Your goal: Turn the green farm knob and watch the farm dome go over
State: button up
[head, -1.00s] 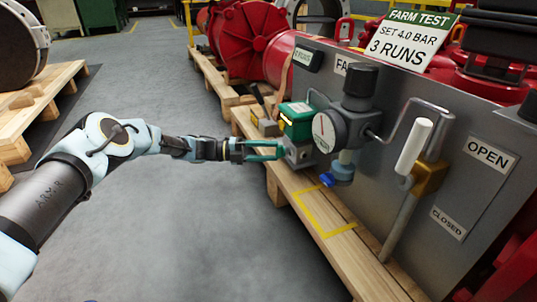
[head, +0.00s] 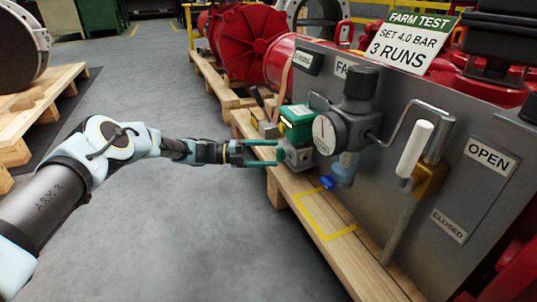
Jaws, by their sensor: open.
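A green-topped box (head: 297,124) on a grey valve block (head: 297,157) sits on the panel's left part; I cannot tell whether its green top is the knob or the dome. My gripper (head: 277,153) has teal fingers, spread apart, with their tips at the left side of this block. I cannot tell whether they touch it. A round pressure gauge (head: 325,134) and a black regulator knob (head: 360,82) stand just right of the block.
A white-handled lever (head: 414,148) rises at the right, beside OPEN and CLOSED labels. A FARM TEST sign (head: 408,42) stands on top of the panel. A wooden pallet (head: 330,218) runs below. The grey floor (head: 190,230) is clear.

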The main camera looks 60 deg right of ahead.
jog(key=p+v, duration=0.3)
jog(key=v, duration=0.7)
jog(key=shift+w+a, duration=0.2)
jog(key=shift+w, duration=0.1)
jog(key=w+a+r+m+t+y+p, duration=0.2)
jog(key=w+a+r+m+t+p, duration=0.25)
jog(key=a+r, duration=0.4)
jog(key=w+a+r+m+t+y+p, duration=0.25)
jog(key=w+a+r+m, duration=0.3)
jog(key=a, duration=0.65)
jog(key=w+a+r+m+t+y+p, duration=0.2)
jog(key=w+a+r+m+t+p, duration=0.3)
jog(key=a, duration=0.6)
jog(key=s+a+r+m+t+y+p, duration=0.1)
jog(key=s+a+r+m+t+p, duration=0.25)
jog(key=a, duration=0.75)
jog(key=s+a+r+m+y+p, duration=0.15)
jog(key=a+r+m, duration=0.35)
jog(key=a, duration=0.5)
jog(key=s+a+r+m+t+p, duration=0.15)
jog(key=s+a+r, duration=0.35)
jog(key=a, duration=0.6)
notch_tip(320, 180, up, 39)
jog(key=w+p, duration=0.1)
jog(key=p, duration=3.6)
jog(key=shift+w+d+m, duration=0.2)
jog(key=shift+d+m, duration=0.15)
jog(key=shift+m, duration=0.05)
